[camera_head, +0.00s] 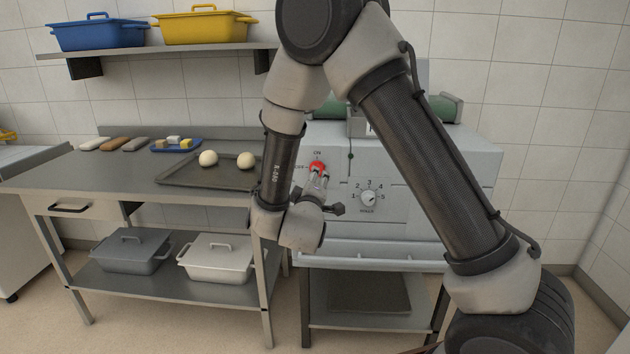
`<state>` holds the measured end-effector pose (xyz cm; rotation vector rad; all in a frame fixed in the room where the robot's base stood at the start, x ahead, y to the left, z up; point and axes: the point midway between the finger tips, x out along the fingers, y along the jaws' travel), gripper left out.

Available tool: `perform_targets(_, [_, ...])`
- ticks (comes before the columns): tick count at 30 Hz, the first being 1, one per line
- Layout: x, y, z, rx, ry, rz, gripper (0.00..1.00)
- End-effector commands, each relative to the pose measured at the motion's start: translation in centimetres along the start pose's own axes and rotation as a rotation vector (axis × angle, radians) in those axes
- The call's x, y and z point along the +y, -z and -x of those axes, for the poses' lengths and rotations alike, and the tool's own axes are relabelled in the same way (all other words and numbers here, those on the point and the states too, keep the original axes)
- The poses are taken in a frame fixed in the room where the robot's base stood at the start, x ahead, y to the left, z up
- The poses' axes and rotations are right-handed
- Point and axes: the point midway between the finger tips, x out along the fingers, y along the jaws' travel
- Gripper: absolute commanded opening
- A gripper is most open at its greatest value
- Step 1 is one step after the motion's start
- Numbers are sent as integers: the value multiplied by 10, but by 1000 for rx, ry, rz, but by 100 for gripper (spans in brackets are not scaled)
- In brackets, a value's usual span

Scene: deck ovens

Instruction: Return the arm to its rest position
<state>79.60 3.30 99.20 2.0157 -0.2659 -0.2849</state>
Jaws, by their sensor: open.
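My arm spans the middle and right of the view, bent at a high elbow. Its gripper (322,176) is in front of the oven's light grey front panel (425,207), with its fingertips at the red switch knob (317,166). The knob sits between the ON and OFF labels. The gripper is open. The picture does not show clearly whether the fingers touch the knob. A dial (368,198) with numbers around it is to the right of the gripper.
A steel table (110,178) stands left, bearing a dark tray (190,175) with two dough balls and a small blue tray (160,148). A shelf (150,50) above holds blue (98,34) and yellow (203,27) lidded bins. Grey (130,255) and white (213,262) bins stand below.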

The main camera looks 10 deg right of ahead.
Motion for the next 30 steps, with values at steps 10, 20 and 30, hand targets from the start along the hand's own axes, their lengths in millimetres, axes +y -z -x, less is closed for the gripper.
perform_targets(10, [0, 0, 8, 0, 0, -1, 58])
perform_targets(20, [-78, -5, 18, -56, 340, -259, 58])
perform_targets(30, [-107, -24, 146, -481, 1156, -531, 58])
